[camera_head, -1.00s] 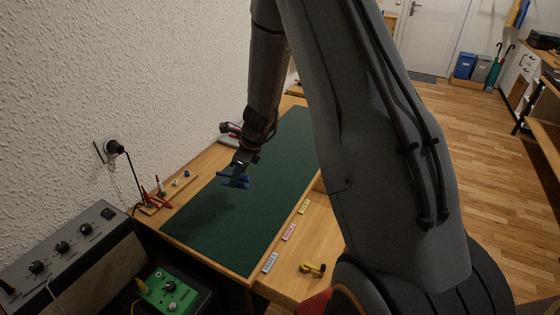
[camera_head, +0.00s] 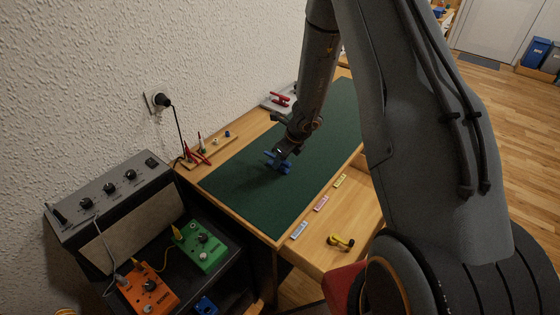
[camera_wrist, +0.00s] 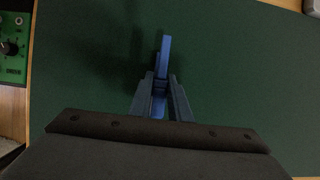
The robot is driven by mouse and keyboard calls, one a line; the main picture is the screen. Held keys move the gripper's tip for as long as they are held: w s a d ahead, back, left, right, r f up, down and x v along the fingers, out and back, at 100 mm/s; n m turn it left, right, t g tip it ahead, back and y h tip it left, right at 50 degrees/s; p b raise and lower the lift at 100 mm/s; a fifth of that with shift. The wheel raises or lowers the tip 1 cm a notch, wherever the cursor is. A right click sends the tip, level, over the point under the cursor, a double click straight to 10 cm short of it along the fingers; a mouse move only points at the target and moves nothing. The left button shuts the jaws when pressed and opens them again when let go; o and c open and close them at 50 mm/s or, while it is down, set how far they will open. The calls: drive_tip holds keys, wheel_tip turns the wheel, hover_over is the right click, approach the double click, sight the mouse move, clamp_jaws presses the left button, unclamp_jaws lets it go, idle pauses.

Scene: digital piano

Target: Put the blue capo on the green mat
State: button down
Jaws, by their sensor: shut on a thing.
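The blue capo (camera_head: 277,162) is between the fingers of my gripper (camera_head: 284,152), which is shut on it over the green mat (camera_head: 245,190). In the wrist view the capo (camera_wrist: 163,65) sticks out past the fingertips (camera_wrist: 160,100), with the dark green mat (camera_wrist: 240,70) filling most of the background. The capo's shadow lies on the mat near it. I cannot tell whether the capo touches the mat or hangs just above it. My arm hides part of the mat's right side.
A yellow capo (camera_head: 340,242) lies on the wooden desk in front of the mat, near small labels (camera_head: 321,203). A red capo (camera_head: 279,99) is at the back. Red-handled pliers (camera_head: 197,155) lie left of the mat. A green pedal (camera_head: 201,246) and orange pedal (camera_head: 148,293) stand lower left.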

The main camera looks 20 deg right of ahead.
drive_tip(key=shift+f, duration=0.1)
drive_tip(key=c, duration=2.1)
unclamp_jaws()
drive_tip(key=shift+f, duration=0.1)
drive_tip(key=o, duration=0.5)
drive_tip(key=shift+c, duration=0.2)
drive_tip(key=shift+r, duration=0.2)
